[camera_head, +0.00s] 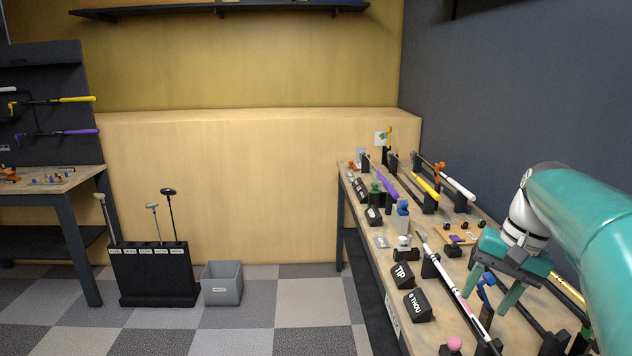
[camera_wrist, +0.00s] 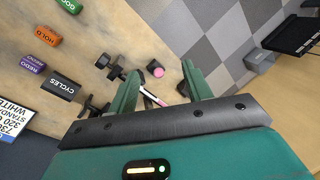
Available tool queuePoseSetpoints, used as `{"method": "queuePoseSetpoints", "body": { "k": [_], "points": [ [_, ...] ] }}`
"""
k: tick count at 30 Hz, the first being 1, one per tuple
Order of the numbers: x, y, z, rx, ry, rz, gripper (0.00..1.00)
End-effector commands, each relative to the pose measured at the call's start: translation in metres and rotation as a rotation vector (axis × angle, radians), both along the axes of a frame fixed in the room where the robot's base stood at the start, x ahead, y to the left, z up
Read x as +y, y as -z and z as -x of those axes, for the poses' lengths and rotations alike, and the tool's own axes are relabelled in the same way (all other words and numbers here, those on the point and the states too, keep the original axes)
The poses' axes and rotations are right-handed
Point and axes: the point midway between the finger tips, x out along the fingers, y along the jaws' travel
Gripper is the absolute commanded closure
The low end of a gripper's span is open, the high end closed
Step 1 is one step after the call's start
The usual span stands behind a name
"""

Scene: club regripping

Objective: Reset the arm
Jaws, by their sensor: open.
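My arm (camera_head: 590,235) is teal and reaches in from the right edge over the right workbench in the head view. My gripper (camera_head: 492,288) points down above the bench with its two teal fingers spread apart and nothing between them. A club with a white and pink grip (camera_head: 445,275) lies on black supports just left of the fingers. In the wrist view the open fingers (camera_wrist: 160,78) frame a pink-topped item (camera_wrist: 155,69) and part of a pale shaft (camera_wrist: 153,98). The gripper body hides what lies below it.
The right bench (camera_head: 378,264) holds several clubs, a TIP block (camera_head: 402,275) and a 8 THOU block (camera_head: 417,304). A grey bin (camera_head: 222,284) and club rack (camera_head: 152,272) stand on open checkered floor.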

Motion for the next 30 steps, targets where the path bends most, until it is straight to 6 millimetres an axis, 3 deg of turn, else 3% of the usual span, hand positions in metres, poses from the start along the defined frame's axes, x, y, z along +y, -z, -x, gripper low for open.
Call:
{"method": "queuePoseSetpoints", "body": {
  "k": [1, 6, 15, 24, 30],
  "points": [
    [0.015, -0.002, 0.008, -0.021, -0.023, 0.025, 0.50],
    [0.053, 0.003, 0.032, -0.093, -0.094, 0.109, 0.50],
    [0.108, 0.022, 0.082, -0.241, -0.227, 0.237, 0.50],
    [0.145, 0.055, 0.130, -0.410, -0.368, 0.335, 0.50],
    [0.156, 0.071, 0.146, -0.480, -0.420, 0.367, 0.50]
  ]
}}
